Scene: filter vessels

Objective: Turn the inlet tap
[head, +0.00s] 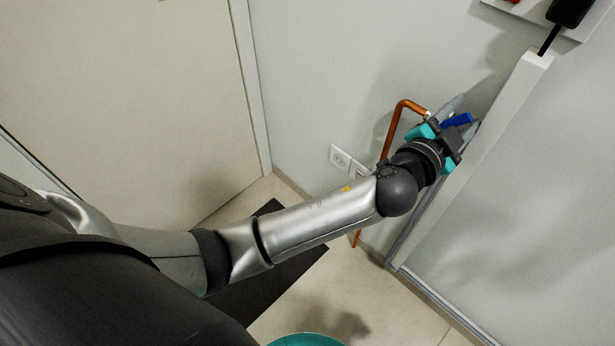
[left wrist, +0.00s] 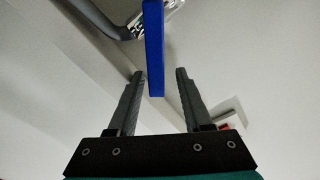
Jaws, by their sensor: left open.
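The inlet tap's blue lever (head: 457,119) shows at the wall beside a copper pipe (head: 392,125). My left gripper (head: 452,130) is at the tap, and its body hides part of the fitting in the head view. In the left wrist view the blue lever (left wrist: 154,45) hangs down from the top. Its lower end appears between the two open fingertips of my left gripper (left wrist: 161,73), with a gap on each side and nearer the left finger. I cannot tell its exact depth between them. My right gripper is not in view.
A pale panel (head: 520,200) stands close to the right of my left gripper. White wall sockets (head: 340,157) are left of the pipe. A dark mat (head: 290,275) lies on the tiled floor, and a teal round thing (head: 305,340) shows at the bottom edge.

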